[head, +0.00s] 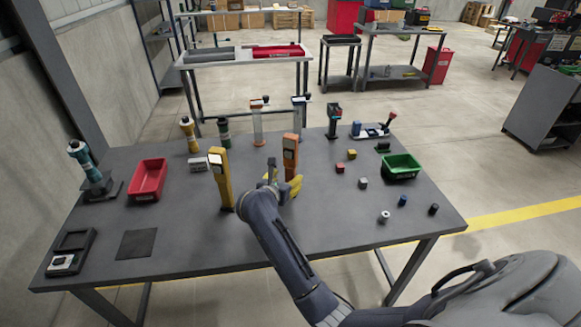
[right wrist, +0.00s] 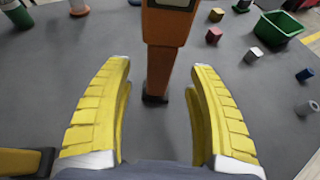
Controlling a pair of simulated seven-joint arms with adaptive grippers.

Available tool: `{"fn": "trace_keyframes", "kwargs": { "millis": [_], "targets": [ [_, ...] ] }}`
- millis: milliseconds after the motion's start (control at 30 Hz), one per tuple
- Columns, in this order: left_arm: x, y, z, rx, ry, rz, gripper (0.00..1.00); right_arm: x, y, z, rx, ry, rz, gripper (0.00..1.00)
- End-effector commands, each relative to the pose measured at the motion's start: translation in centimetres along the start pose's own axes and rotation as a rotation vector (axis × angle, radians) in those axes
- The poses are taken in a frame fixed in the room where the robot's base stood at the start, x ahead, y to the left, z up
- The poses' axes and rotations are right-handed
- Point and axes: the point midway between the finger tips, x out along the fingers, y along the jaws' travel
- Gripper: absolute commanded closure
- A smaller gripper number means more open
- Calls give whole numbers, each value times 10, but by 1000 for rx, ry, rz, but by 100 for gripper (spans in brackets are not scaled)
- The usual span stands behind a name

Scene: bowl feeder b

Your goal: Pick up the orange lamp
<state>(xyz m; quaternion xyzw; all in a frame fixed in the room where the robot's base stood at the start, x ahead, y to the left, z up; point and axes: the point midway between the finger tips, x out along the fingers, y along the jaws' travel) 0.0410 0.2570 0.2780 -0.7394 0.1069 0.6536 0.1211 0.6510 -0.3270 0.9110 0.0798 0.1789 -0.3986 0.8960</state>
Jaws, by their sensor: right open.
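The orange lamp (head: 290,150) stands upright on the grey table, near its middle. In the right wrist view the orange lamp (right wrist: 165,55) rises between and just beyond the two yellow fingers, with its top cut off by the frame edge. My right gripper (head: 285,186) is at the lamp's near side in the head view. In the right wrist view my right gripper (right wrist: 158,75) is open, with a gap on each side of the lamp. The lamp's lower part is partly hidden by the gripper in the head view. My left gripper is not in view.
A yellow lamp (head: 221,178) stands close to the left of my right gripper. A red bin (head: 148,180) is at the left and a green bin (head: 402,167) at the right. Several small blocks and cylinders lie right of the lamp. The table's front middle is clear.

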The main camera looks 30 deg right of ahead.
Motion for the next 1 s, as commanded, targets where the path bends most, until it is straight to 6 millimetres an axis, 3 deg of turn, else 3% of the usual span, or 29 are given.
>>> {"fn": "trace_keyframes", "kwargs": {
  "millis": [400, 767, 1000],
  "targets": [
    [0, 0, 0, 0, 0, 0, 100, 44, 0, 0, -1, -1, 0, 42],
    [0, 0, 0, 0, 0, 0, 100, 49, 0, 0, -1, -1, 0, 42],
    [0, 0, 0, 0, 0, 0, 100, 49, 0, 0, -1, -1, 0, 67]
  ]
}}
